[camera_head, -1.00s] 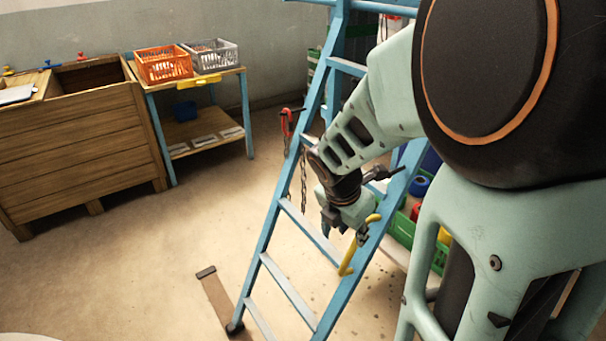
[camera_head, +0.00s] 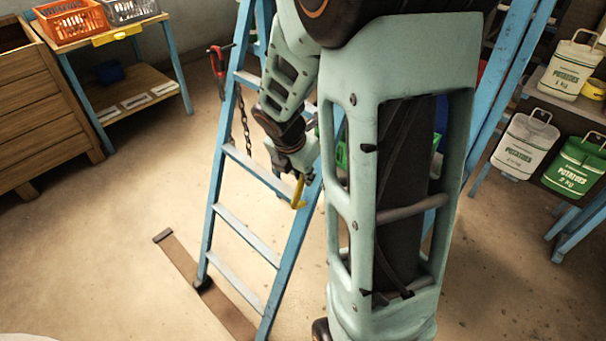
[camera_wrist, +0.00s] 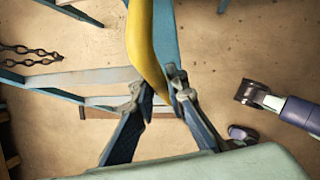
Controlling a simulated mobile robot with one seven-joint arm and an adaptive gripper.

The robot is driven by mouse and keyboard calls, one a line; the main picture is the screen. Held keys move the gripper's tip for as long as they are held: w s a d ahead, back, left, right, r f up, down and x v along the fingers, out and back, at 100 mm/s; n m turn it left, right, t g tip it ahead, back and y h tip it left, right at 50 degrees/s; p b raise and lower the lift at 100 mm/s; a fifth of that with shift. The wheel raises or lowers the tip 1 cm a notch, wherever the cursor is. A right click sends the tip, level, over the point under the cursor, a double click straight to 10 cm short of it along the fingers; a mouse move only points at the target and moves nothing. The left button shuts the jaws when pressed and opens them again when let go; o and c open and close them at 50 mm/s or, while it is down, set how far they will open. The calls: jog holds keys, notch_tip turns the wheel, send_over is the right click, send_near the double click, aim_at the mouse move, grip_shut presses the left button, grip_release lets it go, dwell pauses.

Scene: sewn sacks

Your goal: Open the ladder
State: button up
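The blue ladder (camera_head: 245,225) stands upright in the head view, with its pale rungs facing me. A yellow handle (camera_head: 299,192) is on its right rail. My gripper (camera_head: 294,172) is at this handle. In the wrist view the yellow handle (camera_wrist: 147,45) runs down between my two fingers (camera_wrist: 160,88), which close in on it from both sides. The blue rail (camera_wrist: 164,25) lies just behind it. A red clamp (camera_head: 217,60) with a hanging dark chain (camera_head: 245,125) is at the left rail. My arm hides the ladder's upper right part.
A brown plank (camera_head: 195,275) lies on the floor at the ladder's feet. A wooden bench and a blue-legged table (camera_head: 140,95) with crates stand at the left. Potato sacks (camera_head: 525,145) hang at a rack on the right. The floor at the lower left is clear.

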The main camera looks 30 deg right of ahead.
grip_shut()
